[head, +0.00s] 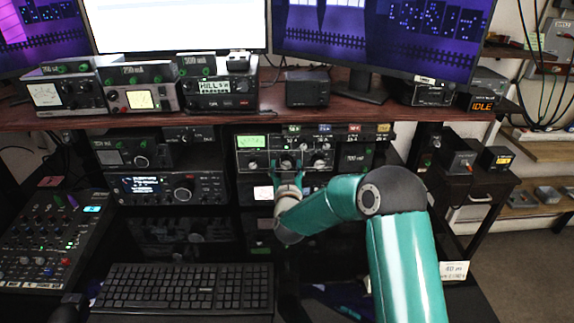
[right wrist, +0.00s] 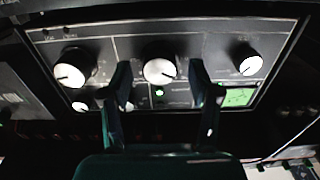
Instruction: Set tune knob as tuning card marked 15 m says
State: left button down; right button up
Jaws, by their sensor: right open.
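The tuner (head: 340,141) has a black front panel with a lit green meter and several pale knobs, and sits under the wooden shelf. My right gripper (head: 287,168) is at its front, open, fingers pointing at the panel. In the right wrist view the panel looks upside down. There the open right gripper (right wrist: 160,78) has one finger on each side of the middle knob (right wrist: 160,70), with gaps visible on both sides. Small coloured cards (head: 354,128) stand along the tuner's top; I cannot read which is marked 15 m.
Two other knobs, left (right wrist: 75,67) and right (right wrist: 248,60), flank the middle one in the right wrist view. A transceiver (head: 170,188) stands left of the tuner. A keyboard (head: 185,290) lies in front. A white card (head: 453,270) is at lower right, apparently marked 40 m.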

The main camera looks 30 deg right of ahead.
jog(key=shift+c, duration=0.2)
jog(key=c, duration=1.1)
jog(key=m+b, duration=0.1)
jog(key=b, duration=0.2)
jog(key=m+b, duration=0.3)
jog(key=b, duration=0.2)
jog(key=shift+d+f+b, duration=0.15)
jog(key=shift+f+b, duration=0.15)
jog(key=shift+b, duration=0.05)
jog(key=shift+c, duration=0.2)
jog(key=shift+r+m+b, duration=0.2)
jog(key=shift+m+b, duration=0.45)
jog(key=shift+m, duration=0.15)
jog(key=shift+r, duration=0.1)
jog(key=o, duration=1.2)
